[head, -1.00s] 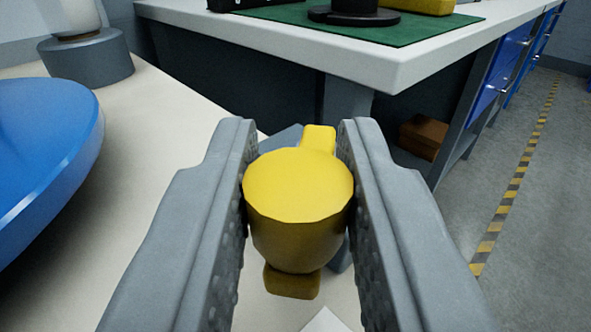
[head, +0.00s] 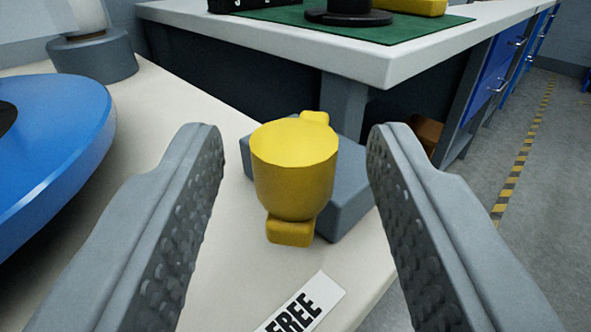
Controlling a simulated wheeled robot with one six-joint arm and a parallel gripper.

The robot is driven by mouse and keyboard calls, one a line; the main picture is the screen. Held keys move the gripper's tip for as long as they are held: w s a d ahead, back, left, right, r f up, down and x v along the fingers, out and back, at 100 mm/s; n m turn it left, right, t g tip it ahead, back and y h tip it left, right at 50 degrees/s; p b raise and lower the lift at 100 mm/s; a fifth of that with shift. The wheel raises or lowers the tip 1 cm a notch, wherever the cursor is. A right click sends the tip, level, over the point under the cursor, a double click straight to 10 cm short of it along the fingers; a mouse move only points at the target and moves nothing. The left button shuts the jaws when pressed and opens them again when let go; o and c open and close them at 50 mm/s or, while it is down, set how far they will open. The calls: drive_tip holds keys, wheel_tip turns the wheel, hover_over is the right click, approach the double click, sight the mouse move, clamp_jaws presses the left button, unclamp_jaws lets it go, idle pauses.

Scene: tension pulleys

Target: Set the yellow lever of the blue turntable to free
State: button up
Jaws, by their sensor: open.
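The yellow lever (head: 294,178) stands between my gripper's fingers, with a round knob facing me and a short end pointing down the picture. It is mounted on a grey block (head: 352,190) on the pale tabletop. My gripper (head: 295,150) is open, with a clear gap on both sides of the lever; neither finger touches it. The blue turntable (head: 60,150) is at the left, cut off by the picture edge. A white label reading FREE (head: 305,305) lies on the tabletop just below the lever's lower end.
A grey cylinder base (head: 95,60) stands at the back left. A white workbench (head: 400,62) with a green mat (head: 425,30) is behind. A brown box (head: 428,132) sits under it. Open floor with a yellow-black stripe (head: 520,165) is at the right.

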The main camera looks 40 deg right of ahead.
drive_tip(key=v, duration=1.5)
drive_tip(key=shift+s+a, duration=0.15)
drive_tip(key=shift+a, duration=0.05)
drive_tip(key=shift+r, duration=0.1)
drive_tip(key=shift+c, duration=0.4)
